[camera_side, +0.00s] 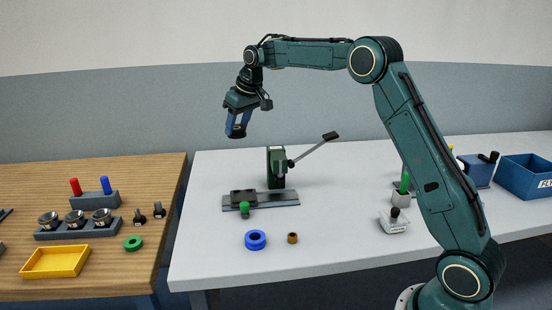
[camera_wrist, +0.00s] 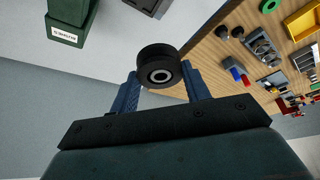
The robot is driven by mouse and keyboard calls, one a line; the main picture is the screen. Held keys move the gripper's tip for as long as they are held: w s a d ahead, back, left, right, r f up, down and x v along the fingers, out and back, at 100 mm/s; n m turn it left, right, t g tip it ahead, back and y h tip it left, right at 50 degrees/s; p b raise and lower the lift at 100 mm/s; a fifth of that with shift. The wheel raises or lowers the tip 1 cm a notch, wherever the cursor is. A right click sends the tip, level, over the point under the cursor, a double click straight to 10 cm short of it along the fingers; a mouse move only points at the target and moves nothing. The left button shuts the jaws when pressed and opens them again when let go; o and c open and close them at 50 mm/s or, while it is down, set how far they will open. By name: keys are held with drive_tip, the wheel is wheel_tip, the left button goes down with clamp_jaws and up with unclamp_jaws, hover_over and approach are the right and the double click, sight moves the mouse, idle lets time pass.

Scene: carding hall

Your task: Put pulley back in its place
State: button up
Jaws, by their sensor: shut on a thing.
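My gripper (camera_side: 236,130) is raised high above the far left part of the white table. Its two blue fingers are shut on a black wheel with a pale metal hub, which looks like the pulley (camera_wrist: 158,67). In the wrist view the pulley sits between the fingertips, clear of any surface. In the side view it shows only as a dark shape at the fingertips (camera_side: 236,132). Which spot is its place cannot be told for sure. A grey rack (camera_side: 79,232) on the wooden table holds several dark parts with shiny metal tops.
A green lever device (camera_side: 276,168) stands behind a grey rail (camera_side: 270,202). A blue ring (camera_side: 256,240) and brass bushing (camera_side: 292,238) lie in front. The wooden table has a yellow tray (camera_side: 55,262) and green ring (camera_side: 133,243). A blue bin (camera_side: 528,180) is far right.

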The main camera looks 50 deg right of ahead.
drive_tip(key=s+a+f+n+g+y, duration=0.15)
drive_tip(key=s+a+n, duration=0.3)
drive_tip(key=a, duration=0.45)
drive_tip(key=s+a+f+n+y, duration=0.2)
drive_tip(key=s+a+n, duration=0.25)
drive_tip(key=a, duration=0.35)
wheel_tip(320, 180, down, 16)
drive_tip(key=shift+w+a+r, duration=0.1)
drive_tip(key=shift+w+a, duration=0.05)
drive_tip(key=shift+f, duration=2.2)
drive_tip(key=shift+f, duration=0.2)
drive_tip(key=o, duration=1.2)
drive_tip(key=shift+r, duration=0.1)
